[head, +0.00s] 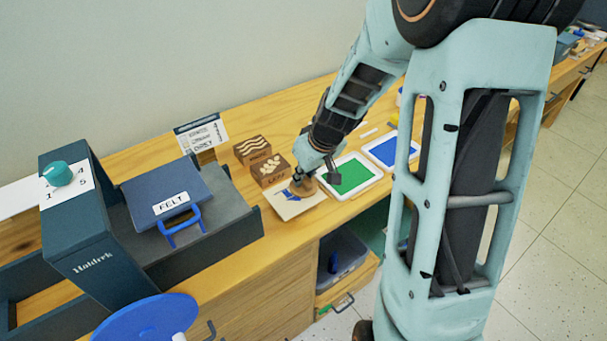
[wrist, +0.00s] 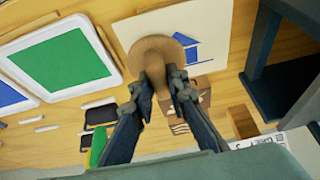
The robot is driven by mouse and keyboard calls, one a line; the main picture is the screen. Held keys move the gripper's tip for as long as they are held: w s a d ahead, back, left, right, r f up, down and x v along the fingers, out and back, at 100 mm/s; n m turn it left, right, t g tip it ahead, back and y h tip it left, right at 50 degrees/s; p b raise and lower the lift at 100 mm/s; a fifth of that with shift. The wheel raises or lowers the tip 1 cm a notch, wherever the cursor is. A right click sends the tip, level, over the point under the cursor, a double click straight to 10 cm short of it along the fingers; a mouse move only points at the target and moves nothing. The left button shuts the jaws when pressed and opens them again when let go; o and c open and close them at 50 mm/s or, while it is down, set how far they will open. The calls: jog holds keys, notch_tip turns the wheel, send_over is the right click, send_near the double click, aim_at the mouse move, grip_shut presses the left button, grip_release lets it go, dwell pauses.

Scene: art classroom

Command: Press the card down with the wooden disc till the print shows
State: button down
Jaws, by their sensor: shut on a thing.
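My gripper (head: 306,182) is shut on the wooden disc (head: 303,189) by its knob. In the wrist view the gripper (wrist: 164,95) points at the disc (wrist: 150,47), which lies over part of the cream card (wrist: 225,20). The card (head: 285,212) lies on the wooden counter, and a blue house-like print shows on it beside the disc. The disc hides part of the card. Whether the disc touches the card or hovers just above it, I cannot tell.
A green ink pad (head: 352,174) and a blue ink pad (head: 392,150) lie to the right. Two carved blocks (head: 271,170) (head: 252,150) stand behind the card. A dark press (head: 75,230) with a FELT-labelled plate (head: 165,195) stands at left. An open drawer (head: 345,280) is below.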

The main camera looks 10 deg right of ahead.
jog(key=shift+w+r+p, duration=0.15)
jog(key=shift+r+p, duration=1.65)
jog(key=shift+r, duration=1.65)
jog(key=shift+f, duration=0.1)
